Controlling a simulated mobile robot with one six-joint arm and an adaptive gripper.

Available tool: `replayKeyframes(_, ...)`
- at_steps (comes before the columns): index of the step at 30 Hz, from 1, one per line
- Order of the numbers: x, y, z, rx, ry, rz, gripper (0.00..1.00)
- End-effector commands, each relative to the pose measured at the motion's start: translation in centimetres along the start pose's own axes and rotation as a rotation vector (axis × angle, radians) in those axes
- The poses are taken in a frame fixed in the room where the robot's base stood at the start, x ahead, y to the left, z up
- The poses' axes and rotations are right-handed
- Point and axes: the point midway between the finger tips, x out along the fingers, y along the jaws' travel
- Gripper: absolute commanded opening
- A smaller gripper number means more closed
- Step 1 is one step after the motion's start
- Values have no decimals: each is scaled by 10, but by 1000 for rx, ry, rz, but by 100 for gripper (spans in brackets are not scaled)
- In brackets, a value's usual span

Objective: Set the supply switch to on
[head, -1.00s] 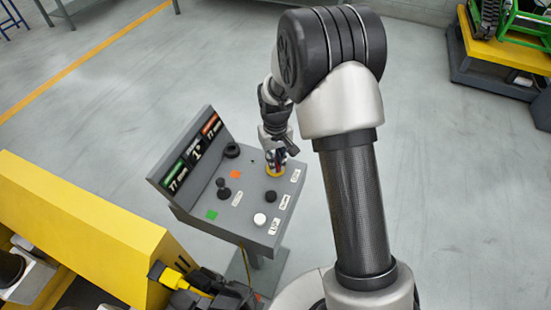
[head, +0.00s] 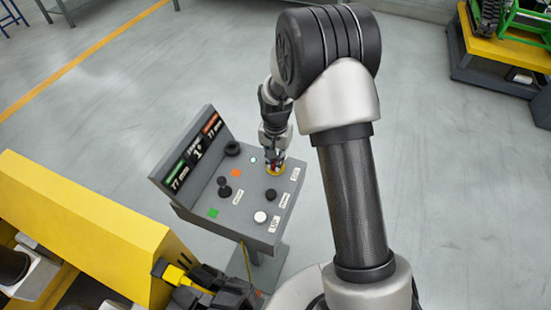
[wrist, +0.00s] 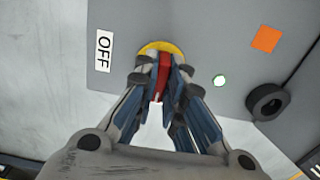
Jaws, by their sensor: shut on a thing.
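The supply switch is a red handle (wrist: 163,75) on a round yellow base (wrist: 150,48), set in the grey panel top. The yellow base also shows in the head view (head: 276,172), partly covered by my gripper. My gripper (wrist: 162,82) is shut on the red handle, one finger on each side; it also shows in the head view (head: 274,158). A white label reading OFF (wrist: 104,51) lies left of the switch in the wrist view. The handle runs roughly up and down in that view, with a pale mark near its lower end.
A small pale lamp with a green edge (wrist: 219,81) is near the switch. The console (head: 240,217) also carries black knobs, a white button (head: 260,217), colored squares and a display (head: 196,150). A yellow machine (head: 85,225) stands at left.

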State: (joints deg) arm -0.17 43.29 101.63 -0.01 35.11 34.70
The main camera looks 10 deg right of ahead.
Motion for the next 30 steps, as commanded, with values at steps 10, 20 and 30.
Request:
replayKeyframes(10,0,0,0,28,1,-1,0)
replayKeyframes(20,0,0,0,26,1,-1,17)
replayKeyframes(30,0,0,0,26,0,0,30)
